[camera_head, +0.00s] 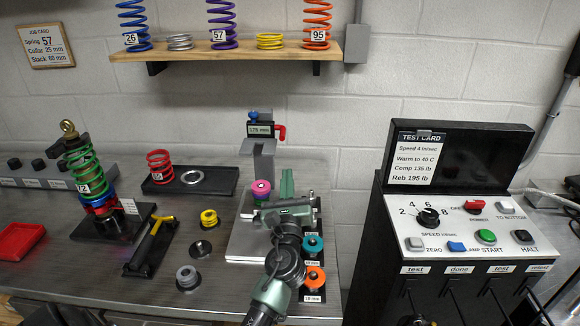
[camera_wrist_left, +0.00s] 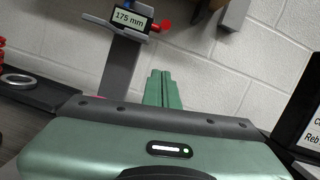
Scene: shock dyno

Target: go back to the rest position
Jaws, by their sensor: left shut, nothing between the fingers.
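My left gripper (camera_head: 287,174) is over the bench, its arm coming in from the bottom of the head view. Its green fingers are together with nothing between them; they also show shut in the left wrist view (camera_wrist_left: 163,78). They point toward the wall, just right of the height gauge with the 175 mm display (camera_head: 260,129). The gauge also shows in the left wrist view (camera_wrist_left: 133,20). The gripper body hides part of the light plate (camera_head: 240,240) below it. My right gripper is not in view.
Teal (camera_head: 313,245) and orange (camera_head: 314,277) ring pieces sit beside my left arm. A green-spring shock (camera_head: 85,170) stands at left. A spring shelf (camera_head: 220,52) hangs on the wall.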

